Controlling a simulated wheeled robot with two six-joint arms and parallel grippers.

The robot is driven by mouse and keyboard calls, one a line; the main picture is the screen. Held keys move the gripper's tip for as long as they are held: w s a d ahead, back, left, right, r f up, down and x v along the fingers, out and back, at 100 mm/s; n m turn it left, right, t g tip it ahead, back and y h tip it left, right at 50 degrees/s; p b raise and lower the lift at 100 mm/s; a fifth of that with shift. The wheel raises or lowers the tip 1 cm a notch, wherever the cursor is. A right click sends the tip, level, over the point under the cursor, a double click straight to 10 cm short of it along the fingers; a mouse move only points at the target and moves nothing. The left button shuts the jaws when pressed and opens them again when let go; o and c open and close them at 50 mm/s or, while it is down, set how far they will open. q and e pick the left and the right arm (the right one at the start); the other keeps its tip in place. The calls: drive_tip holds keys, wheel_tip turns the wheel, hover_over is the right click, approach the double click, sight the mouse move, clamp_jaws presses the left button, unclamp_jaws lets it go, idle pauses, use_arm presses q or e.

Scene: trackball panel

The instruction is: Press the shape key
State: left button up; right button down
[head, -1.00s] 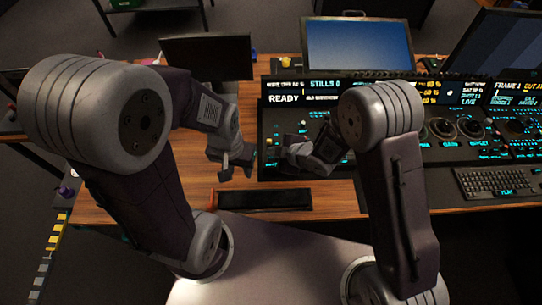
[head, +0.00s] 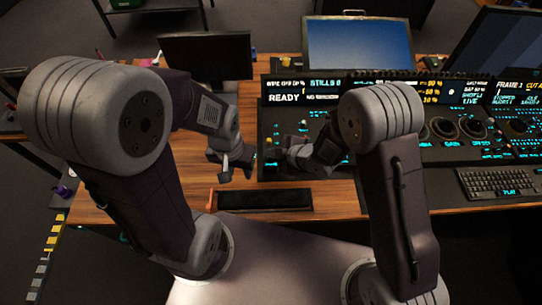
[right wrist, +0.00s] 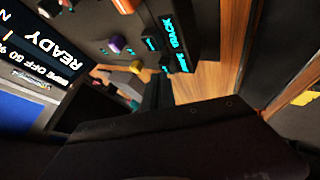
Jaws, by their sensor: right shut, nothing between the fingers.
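The dark control panel (head: 285,118) with lit cyan labels stands on the wooden desk. Its left end shows small knobs and keys near my right gripper (head: 276,149). In the right wrist view, dark keys with cyan lettering (right wrist: 174,38) sit at the panel's edge. I cannot make out which is the shape key. My right gripper is shut and empty over the panel's lower left corner. Contact with a key cannot be told. My left gripper (head: 248,167) hangs just left of the panel, lower in the view; its jaws are too small and dark to read.
A black bar-shaped item (head: 265,199) lies on the desk (head: 335,195) in front of the panel. A dark monitor (head: 206,57) and a blue-screened one (head: 357,42) stand behind. A keyboard (head: 497,182) is at the right. Coloured knobs (right wrist: 117,43) stick up from the panel.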

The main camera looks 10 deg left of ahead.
drive_tip(key=shift+f+b, duration=0.3)
drive_tip(key=shift+f, duration=0.05)
idle(0.5)
drive_tip(key=shift+r+p, duration=0.8)
drive_tip(key=shift+r, duration=0.15)
wheel_tip(320, 180, up, 5)
drive_tip(key=p, duration=0.4)
drive_tip(key=shift+r, duration=0.1)
idle(0.4)
